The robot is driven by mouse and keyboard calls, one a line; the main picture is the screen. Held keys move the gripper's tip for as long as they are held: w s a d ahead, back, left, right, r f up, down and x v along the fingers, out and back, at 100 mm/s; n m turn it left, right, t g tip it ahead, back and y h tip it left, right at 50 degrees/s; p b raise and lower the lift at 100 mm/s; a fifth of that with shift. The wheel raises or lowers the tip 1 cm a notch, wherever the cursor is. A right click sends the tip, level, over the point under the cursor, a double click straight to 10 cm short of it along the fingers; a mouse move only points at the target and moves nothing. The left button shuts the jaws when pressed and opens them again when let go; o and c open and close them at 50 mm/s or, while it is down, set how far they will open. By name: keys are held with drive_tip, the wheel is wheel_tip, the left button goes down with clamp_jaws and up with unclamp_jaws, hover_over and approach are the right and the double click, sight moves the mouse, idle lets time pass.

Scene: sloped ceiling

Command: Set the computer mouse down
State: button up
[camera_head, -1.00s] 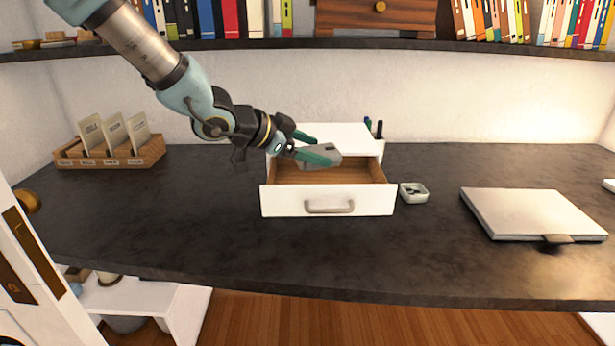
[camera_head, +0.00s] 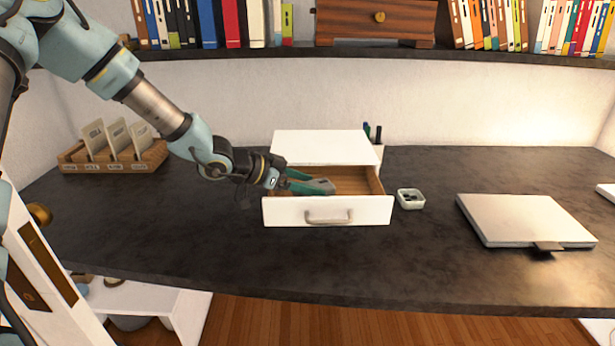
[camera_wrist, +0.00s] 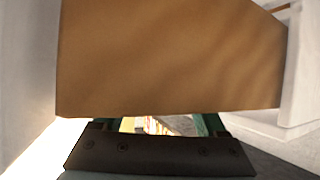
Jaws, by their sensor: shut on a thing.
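The computer mouse (camera_head: 326,184) is a small grey thing at the end of my gripper (camera_head: 312,182). The teal fingers are shut on it and partly hide it. In the head view, the gripper and mouse are inside the outline of the open drawer (camera_head: 326,211), behind its white front. Whether the mouse touches the wooden drawer floor (camera_head: 350,182) cannot be told. In the wrist view a brown wooden surface (camera_wrist: 170,55) fills most of the picture, and the green fingers show only in part below it.
The drawer belongs to a white unit (camera_head: 322,147) on the dark desk (camera_head: 180,236). A small white dish (camera_head: 411,199) stands right of the drawer. A closed laptop (camera_head: 525,218) lies farther right. A wooden card holder (camera_head: 112,156) is at the left. The front desk is clear.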

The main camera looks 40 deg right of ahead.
drive_tip(key=shift+f, duration=0.3)
drive_tip(key=shift+f, duration=0.1)
drive_tip(key=o, duration=1.1)
drive_tip(key=shift+o, duration=0.2)
drive_tip(key=shift+w+a+r, duration=0.1)
drive_tip(key=shift+a+r, duration=0.05)
drive_tip(key=shift+r, duration=0.1)
drive_tip(key=v, duration=1.1)
drive_tip(key=shift+a, duration=0.3)
